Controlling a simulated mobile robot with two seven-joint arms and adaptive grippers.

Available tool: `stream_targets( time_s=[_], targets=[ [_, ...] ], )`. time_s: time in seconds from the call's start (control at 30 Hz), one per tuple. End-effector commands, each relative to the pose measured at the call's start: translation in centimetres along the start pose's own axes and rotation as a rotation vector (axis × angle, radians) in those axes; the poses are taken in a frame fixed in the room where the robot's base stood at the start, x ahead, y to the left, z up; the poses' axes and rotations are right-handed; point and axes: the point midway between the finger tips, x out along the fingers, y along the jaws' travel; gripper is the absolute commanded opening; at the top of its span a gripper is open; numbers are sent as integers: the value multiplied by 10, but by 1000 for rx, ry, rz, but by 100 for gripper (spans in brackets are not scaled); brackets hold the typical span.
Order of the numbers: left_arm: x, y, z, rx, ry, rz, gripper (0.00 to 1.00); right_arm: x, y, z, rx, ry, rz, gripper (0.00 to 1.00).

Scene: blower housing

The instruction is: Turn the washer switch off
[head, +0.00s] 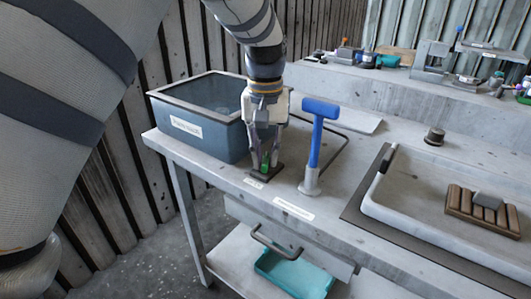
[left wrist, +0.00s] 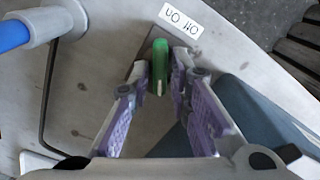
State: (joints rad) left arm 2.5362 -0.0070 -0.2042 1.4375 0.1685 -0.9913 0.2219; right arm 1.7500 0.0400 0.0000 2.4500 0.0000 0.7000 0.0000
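The green switch lever (head: 265,161) stands on a dark plate near the table's front edge. In the left wrist view the lever (left wrist: 159,66) stands between my left gripper's fingertips (left wrist: 160,70), close to the white OFF/ON label (left wrist: 179,18). In the head view my left gripper (head: 265,164) points down over the switch from above. Its fingertips are close together, one on each side of the lever. Whether both fingers touch it is not clear. The switch plate is partly hidden by the fingers. My right gripper is not in view.
A blue-grey washer tank (head: 193,137) stands just left of the gripper. A blue T-handle (head: 317,140) on a grey base rises close to its right. A sink-like tray (head: 440,222) holds a wooden rack (head: 483,210). A teal bin (head: 295,276) sits below.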

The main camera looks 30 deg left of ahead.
Motion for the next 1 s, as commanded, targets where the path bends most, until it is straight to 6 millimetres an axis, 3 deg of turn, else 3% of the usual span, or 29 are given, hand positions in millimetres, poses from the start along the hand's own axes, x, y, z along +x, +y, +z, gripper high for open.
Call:
stream_targets(
  time_s=[0.37,0.7,0.83,1.0],
  targets=[
    [-6,0,0,2,1,0,31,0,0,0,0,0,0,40],
    [-90,0,-1,3,5,2,31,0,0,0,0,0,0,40],
    [-111,0,-1,2,1,0,31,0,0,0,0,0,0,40],
    [-120,0,0,1,-1,0,31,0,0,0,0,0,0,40]
  ],
)
